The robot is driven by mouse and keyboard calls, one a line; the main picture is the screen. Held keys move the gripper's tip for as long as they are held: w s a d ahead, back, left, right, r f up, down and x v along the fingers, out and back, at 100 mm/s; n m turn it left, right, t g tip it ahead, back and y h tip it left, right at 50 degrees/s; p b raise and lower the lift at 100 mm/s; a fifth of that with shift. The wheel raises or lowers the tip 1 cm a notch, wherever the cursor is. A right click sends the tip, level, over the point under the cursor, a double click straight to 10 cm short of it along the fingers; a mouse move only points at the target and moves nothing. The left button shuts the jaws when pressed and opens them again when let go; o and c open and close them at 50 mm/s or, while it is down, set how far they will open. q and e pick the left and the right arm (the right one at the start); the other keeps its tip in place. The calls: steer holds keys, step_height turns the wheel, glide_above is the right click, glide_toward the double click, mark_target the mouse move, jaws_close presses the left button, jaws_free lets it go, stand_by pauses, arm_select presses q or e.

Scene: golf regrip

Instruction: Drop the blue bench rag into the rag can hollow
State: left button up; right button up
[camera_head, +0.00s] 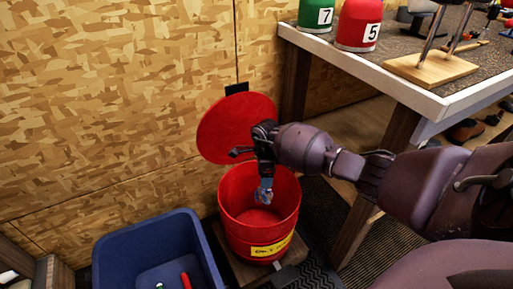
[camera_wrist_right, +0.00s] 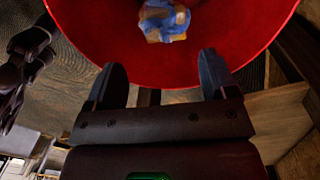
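The rag can (camera_head: 247,226) is a red drum with a yellow label, and its round red lid (camera_head: 222,128) stands open behind it. My right gripper (camera_head: 266,178) points down into the can's mouth. In the right wrist view the right gripper's fingers (camera_wrist_right: 161,76) are wide apart with nothing between them. The crumpled blue rag (camera_wrist_right: 166,19), with tan patches, is beyond the fingertips against the can's red inside. In the head view the rag (camera_head: 264,196) is just below the fingers, inside the rim. I cannot tell whether it touches the bottom.
A blue bin (camera_head: 128,246) holding a red-handled item (camera_head: 186,281) stands left of the can. A workbench (camera_head: 400,88) stands at the right, carrying green (camera_head: 316,14) and red (camera_head: 358,24) numbered head covers and a wooden stand (camera_head: 430,68). A wood-chip-patterned wall is behind.

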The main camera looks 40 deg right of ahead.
steer(key=shift+o, duration=0.7)
arm_select(q)
steer(key=p, duration=0.1)
steer(key=s+p, duration=0.1)
steer(key=p, duration=0.1)
steer(key=shift+s+a+n+g, duration=0.25)
steer(key=shift+a+n+g, duration=0.1)
steer(key=shift+n+g, duration=0.05)
arm_select(e)
step_height(320, 180, up, 11)
steer(key=shift+w+d, duration=0.25)
steer(key=shift+w, duration=0.05)
arm_select(q)
steer(key=shift+w, duration=0.2)
arm_select(e)
steer(key=shift+f, duration=0.1)
